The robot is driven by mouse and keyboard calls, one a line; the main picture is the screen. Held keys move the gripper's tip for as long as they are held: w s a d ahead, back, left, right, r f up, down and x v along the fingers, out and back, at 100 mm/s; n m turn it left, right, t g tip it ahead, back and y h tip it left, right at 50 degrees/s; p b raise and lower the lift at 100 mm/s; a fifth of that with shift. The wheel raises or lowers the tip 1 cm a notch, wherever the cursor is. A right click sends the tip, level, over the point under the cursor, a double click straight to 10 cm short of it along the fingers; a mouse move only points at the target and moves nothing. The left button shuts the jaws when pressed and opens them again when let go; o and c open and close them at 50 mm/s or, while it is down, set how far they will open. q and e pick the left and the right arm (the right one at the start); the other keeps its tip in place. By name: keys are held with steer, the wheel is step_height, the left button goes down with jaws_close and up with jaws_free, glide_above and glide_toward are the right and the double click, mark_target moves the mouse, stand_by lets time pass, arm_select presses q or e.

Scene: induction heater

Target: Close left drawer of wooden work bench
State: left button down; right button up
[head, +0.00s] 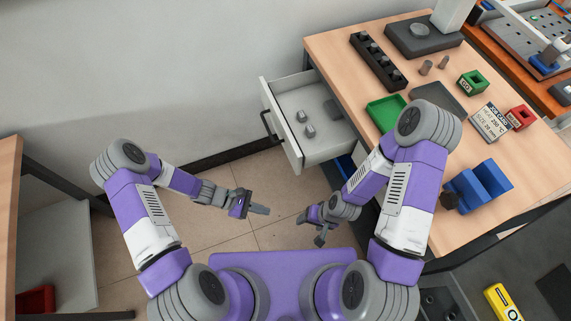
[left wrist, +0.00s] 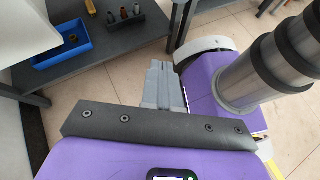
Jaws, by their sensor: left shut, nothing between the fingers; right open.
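The wooden work bench (head: 425,170) stands at the right in the head view. Its left drawer (head: 285,129) is pulled open toward the left. The drawer has a white front, a dark handle (head: 266,127) and small grey metal pieces (head: 305,122) inside. My left gripper (head: 264,210) is shut and empty, in front of and below the drawer, apart from it. It also shows in the left wrist view (left wrist: 160,75). My right gripper (head: 310,228) is open and empty, low beside the bench, also apart from the drawer.
On the bench top lie a green tray (head: 386,113), a black block rack (head: 378,62), a job card (head: 491,122) and a blue fixture (head: 478,187). A shelf unit (head: 55,230) stands at the left. The tiled floor between is free. The left wrist view shows a blue bin (left wrist: 62,43) on a lower shelf.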

arm_select(q)
steer(key=w+a+n+t+h+b, duration=0.15)
steer(key=w+n+t+h, duration=0.25)
steer(key=w, duration=0.4)
steer(key=n+t+h+b, duration=0.1)
steer(key=n+t, duration=0.2)
steer(key=t, duration=0.1)
glide_toward(294, 158)
steer(key=x, duration=0.2)
steer(key=b+x, duration=0.1)
steer(key=x, duration=0.1)
steer(key=b+x, duration=0.1)
steer(key=x, duration=0.1)
steer(key=shift+w+d+f, duration=0.1)
steer(key=shift+w+f, duration=0.05)
steer(key=shift+f, duration=0.2)
steer(key=shift+w+d, duration=0.1)
steer(key=shift+d, duration=0.2)
steer(key=shift+d+r, duration=0.1)
